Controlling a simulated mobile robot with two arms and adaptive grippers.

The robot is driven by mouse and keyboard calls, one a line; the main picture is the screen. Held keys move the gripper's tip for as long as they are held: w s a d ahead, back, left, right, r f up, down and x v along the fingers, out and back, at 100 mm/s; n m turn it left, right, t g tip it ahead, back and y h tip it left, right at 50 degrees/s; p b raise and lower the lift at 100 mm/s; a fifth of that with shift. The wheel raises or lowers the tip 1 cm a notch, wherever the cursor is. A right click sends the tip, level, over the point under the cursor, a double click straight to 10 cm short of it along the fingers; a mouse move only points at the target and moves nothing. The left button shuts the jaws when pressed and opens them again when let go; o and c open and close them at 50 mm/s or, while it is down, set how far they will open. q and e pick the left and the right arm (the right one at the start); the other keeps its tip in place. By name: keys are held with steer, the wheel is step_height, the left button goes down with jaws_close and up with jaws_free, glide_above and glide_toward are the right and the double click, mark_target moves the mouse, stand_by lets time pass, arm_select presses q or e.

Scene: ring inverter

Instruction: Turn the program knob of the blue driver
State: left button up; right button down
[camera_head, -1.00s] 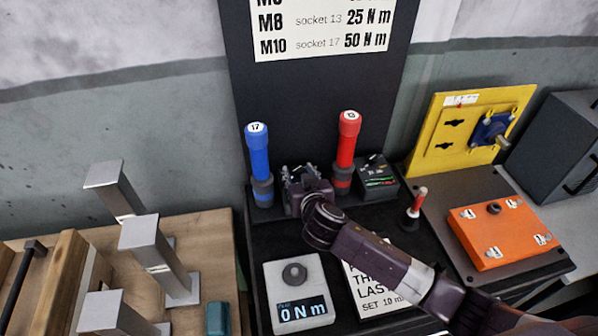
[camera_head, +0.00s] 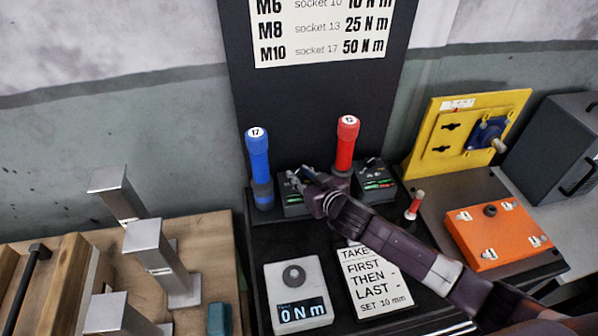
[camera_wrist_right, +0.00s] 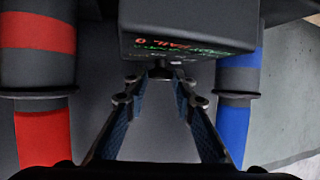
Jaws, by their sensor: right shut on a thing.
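The blue driver (camera_head: 258,155), marked 17, stands upright at the left of the dark stand. It also shows at the right of the right wrist view (camera_wrist_right: 238,110). A dark box with a small lit display (camera_wrist_right: 190,42) is beside it, between the blue and red drivers. My right gripper (camera_head: 306,178) is at this box. In the right wrist view its fingers (camera_wrist_right: 160,78) converge on a small dark knob (camera_wrist_right: 160,70) at the box's lower edge and are shut on it. The fingers partly hide the knob. My left gripper is not in view.
The red driver (camera_head: 347,145) and its display box (camera_head: 375,177) stand close on the right. A torque controller (camera_head: 298,293) reading 0 N m and a text card (camera_head: 372,278) lie in front. An orange plate (camera_head: 497,233) and yellow fixture (camera_head: 465,125) are further right.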

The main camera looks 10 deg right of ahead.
steer(key=shift+w+d+r+n+g+y+p, duration=0.1)
steer(key=shift+d+n+g+y+p, duration=0.1)
steer(key=shift+n+g+y+p, duration=0.35)
steer(key=shift+w+d+n+g+y+p, duration=0.15)
steer(key=shift+n+y+p, duration=0.15)
steer(key=shift+n+y, duration=0.5)
steer(key=shift+d+n+y, duration=0.1)
steer(key=shift+n+y, duration=0.45)
steer(key=shift+n+g+y, duration=0.3)
steer(key=shift+g+y, duration=0.1)
steer(key=shift+g, duration=0.1)
steer(key=shift+n+y, duration=0.3)
steer(key=shift+g, duration=0.3)
steer(key=c, duration=1.7)
jaws_free()
steer(key=shift+s, duration=0.1)
